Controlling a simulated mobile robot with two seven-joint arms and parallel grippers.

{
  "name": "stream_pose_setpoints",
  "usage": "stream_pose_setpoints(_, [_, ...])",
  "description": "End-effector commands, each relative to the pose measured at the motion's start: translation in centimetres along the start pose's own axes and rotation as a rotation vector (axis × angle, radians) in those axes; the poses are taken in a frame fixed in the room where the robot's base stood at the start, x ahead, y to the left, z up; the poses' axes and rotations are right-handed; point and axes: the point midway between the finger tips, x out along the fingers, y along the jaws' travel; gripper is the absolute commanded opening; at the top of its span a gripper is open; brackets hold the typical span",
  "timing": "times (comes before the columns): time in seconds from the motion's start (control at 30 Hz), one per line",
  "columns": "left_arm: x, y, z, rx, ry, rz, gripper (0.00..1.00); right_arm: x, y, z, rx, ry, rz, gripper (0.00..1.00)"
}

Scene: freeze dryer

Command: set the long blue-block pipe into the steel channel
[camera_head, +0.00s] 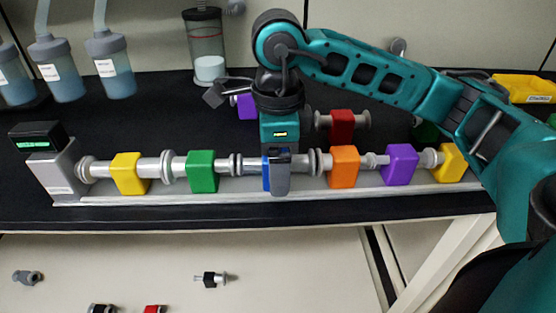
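The long blue-block pipe (266,171) lies in line with the other pipes along the steel channel (225,195). Its blue block is mostly hidden behind a grey finger of my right gripper (279,172). The gripper points down from above at the block, with one finger in front of it. The other finger is hidden, so I cannot tell whether the fingers press on the block. I also cannot tell whether the pipe is fully seated. My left gripper is not in view.
Yellow (129,174), green (202,172), orange (343,167), purple (401,165) and second yellow (451,163) block pipes line the channel. A grey gauge (53,172) stands at its left end. Behind are a red-block pipe (341,125), bottles (111,66) and a clear cylinder (207,45).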

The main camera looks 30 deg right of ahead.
Motion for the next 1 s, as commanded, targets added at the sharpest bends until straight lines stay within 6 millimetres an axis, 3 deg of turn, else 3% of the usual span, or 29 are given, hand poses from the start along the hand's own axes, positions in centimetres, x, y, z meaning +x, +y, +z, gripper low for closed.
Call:
stream_pose_setpoints(0.27, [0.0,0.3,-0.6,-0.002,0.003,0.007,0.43,0.1,0.0,0.0,0.000,0.001,0.001,0.77])
stream_pose_setpoints(0.53, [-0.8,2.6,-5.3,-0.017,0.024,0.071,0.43,0.1,0.0,0.0,0.000,0.001,0.001,0.77])
stream_pose_setpoints(0.6, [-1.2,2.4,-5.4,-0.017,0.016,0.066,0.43,-2.5,-0.1,0.1,0.000,-0.003,-0.004,0.77])
stream_pose_setpoints(0.8, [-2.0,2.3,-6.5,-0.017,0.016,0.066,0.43,-7.8,-0.1,0.1,0.001,-0.003,-0.005,0.77])
stream_pose_setpoints(1.0, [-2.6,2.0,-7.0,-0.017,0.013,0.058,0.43,-11.2,0.0,0.0,0.001,-0.001,-0.003,0.77])
